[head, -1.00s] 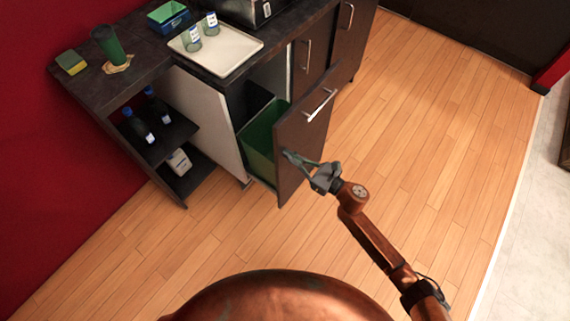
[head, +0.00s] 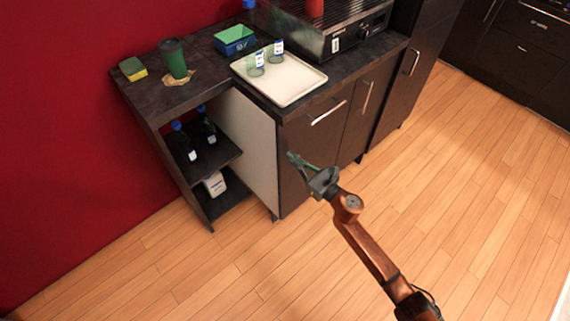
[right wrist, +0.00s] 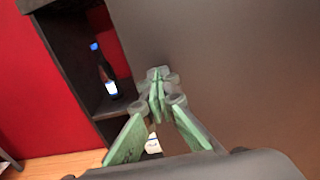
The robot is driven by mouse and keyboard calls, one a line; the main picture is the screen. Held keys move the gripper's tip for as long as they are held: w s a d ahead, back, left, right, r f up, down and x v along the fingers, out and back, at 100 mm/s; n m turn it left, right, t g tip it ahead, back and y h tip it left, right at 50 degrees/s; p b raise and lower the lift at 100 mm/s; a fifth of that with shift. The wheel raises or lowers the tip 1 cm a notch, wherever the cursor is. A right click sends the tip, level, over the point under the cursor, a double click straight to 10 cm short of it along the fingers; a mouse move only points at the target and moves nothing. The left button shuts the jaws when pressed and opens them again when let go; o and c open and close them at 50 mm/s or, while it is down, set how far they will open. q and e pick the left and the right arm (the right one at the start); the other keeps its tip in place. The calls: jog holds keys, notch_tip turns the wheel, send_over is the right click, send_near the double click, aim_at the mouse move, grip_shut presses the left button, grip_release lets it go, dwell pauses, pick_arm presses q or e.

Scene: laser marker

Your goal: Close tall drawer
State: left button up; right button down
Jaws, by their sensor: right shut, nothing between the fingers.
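The tall drawer (head: 308,150) is a dark front with a horizontal silver handle (head: 329,113) near its top. My left gripper is not in view.
Open shelves (head: 215,157) with bottles are at the left. A green cup (head: 173,58), a sponge (head: 133,69) and a blue-green box (head: 234,40) stand on the counter. The wooden floor (head: 470,190) at right is clear.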

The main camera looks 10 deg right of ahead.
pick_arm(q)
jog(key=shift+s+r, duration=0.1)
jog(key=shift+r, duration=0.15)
pick_arm(e)
jog(key=shift+w+a+r, duration=0.1)
jog(key=shift+w, duration=0.15)
jog(key=shift+a, duration=0.1)
jog(key=shift+s, duration=0.1)
